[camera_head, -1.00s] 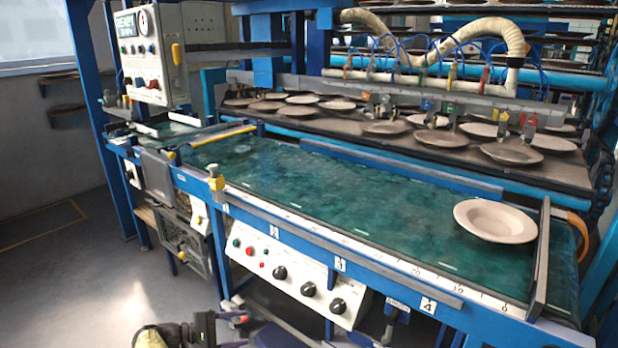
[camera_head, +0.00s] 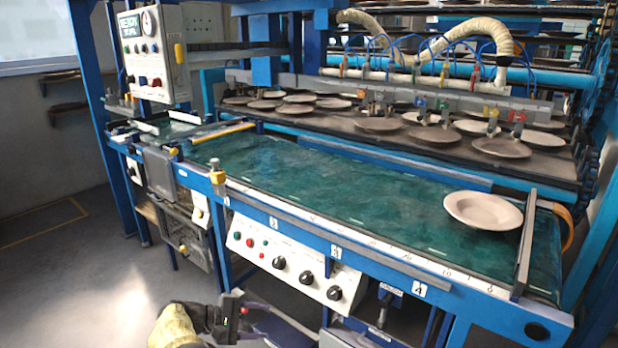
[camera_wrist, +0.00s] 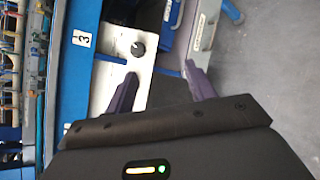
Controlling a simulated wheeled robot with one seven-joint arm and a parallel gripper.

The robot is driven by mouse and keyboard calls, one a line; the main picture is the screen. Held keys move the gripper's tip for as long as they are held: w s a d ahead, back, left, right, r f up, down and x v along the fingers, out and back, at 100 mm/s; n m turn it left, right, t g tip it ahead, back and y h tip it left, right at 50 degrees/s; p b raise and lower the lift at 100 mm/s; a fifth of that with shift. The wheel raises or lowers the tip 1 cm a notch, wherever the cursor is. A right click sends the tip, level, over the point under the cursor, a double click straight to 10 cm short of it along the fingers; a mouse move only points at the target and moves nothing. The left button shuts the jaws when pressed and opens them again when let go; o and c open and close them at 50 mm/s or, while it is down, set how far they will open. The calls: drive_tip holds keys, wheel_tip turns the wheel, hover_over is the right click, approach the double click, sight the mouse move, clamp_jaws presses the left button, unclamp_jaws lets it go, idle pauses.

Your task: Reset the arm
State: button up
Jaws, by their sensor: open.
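My gripper (camera_wrist: 160,85) is open and empty in the wrist view, with its two dark purple fingers spread apart. Between and beyond the fingers are a white control panel (camera_wrist: 110,75) with a black knob and the grey floor. In the head view, part of my arm with a yellow cover (camera_head: 175,326) shows at the bottom edge, low in front of the machine.
The blue machine frame (camera_head: 385,268) with its knob panel (camera_head: 285,265) stands just ahead of my arm. Several plates rest on the dark rack (camera_head: 345,130) behind the belt. A control box (camera_head: 153,52) stands at upper left. Open floor (camera_head: 85,290) lies at left.

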drive_tip(key=s+d+r+m+g+y, duration=0.2)
drive_tip(key=d+y, duration=0.1)
drive_tip(key=d, duration=0.6)
drive_tip(key=s+d+r+m+g+y, duration=0.1)
drive_tip(key=d+r+m+g+y, duration=0.2)
drive_tip(key=d, duration=0.6)
drive_tip(key=s+d+r+m+t+y, duration=0.1)
drive_tip(key=s+d+r+m+y, duration=0.1)
drive_tip(key=s+d, duration=0.35)
drive_tip(key=s+d+r+m+t+y, duration=0.1)
drive_tip(key=s+d+m+y, duration=0.15)
drive_tip(key=s, duration=0.55)
drive_tip(key=s+d+r+m+t+y, duration=0.1)
drive_tip(key=s+d+r+m+y, duration=0.15)
drive_tip(key=s, duration=0.35)
drive_tip(key=w+p+v, duration=0.3)
drive_tip(key=p+v, duration=1.1)
drive_tip(key=p, duration=0.1)
drive_tip(key=w+r+p+v, duration=0.1)
drive_tip(key=w+p+v, duration=0.2)
drive_tip(key=p+v, duration=1.2)
drive_tip(key=shift+a+r+p, duration=0.25)
drive_tip(key=shift+r+p, duration=0.05)
drive_tip(key=shift+p, duration=0.1)
drive_tip(key=shift+w, duration=0.1)
